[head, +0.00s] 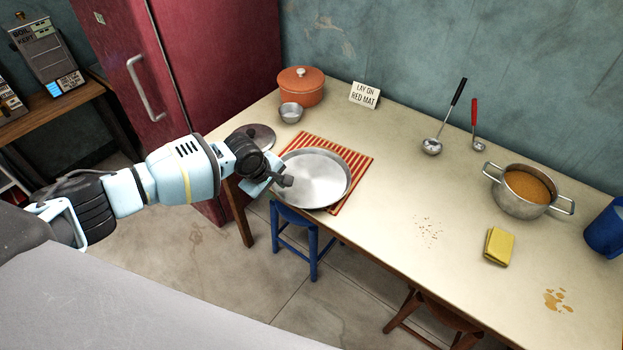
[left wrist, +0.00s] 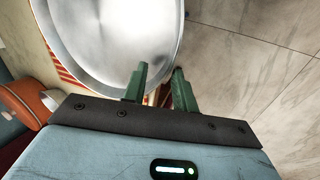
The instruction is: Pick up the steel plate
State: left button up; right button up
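The steel plate (head: 318,175), a wide round silver dish with a raised rim, lies on a red-and-white striped mat (head: 353,166) at the table's front edge. My left gripper (head: 284,181) is at the plate's near left rim, with a dark finger showing over the plate. In the left wrist view, its two green fingers (left wrist: 160,87) stand apart at the edge of the plate (left wrist: 110,35), with a gap between them. I cannot tell whether they touch the rim. My right gripper is not in view.
An orange pot (head: 301,88), a small metal bowl (head: 291,112) and a dark lid (head: 262,137) stand near the plate. A blue stool (head: 300,238) is below. Ladles, a soup pot (head: 522,205) and a yellow sponge (head: 498,246) lie right.

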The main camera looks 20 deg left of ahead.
pick_arm(q)
jog(key=shift+w+f, duration=0.1)
grip_shut()
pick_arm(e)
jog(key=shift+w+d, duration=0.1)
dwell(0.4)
pick_arm(q)
jog(key=shift+r, duration=0.55)
jog(key=s+a+r, duration=0.4)
jog(key=s+a, duration=0.5)
jog(key=a, duration=0.4)
jog(key=shift+s+p, duration=0.15)
jog(key=shift+p, duration=0.3)
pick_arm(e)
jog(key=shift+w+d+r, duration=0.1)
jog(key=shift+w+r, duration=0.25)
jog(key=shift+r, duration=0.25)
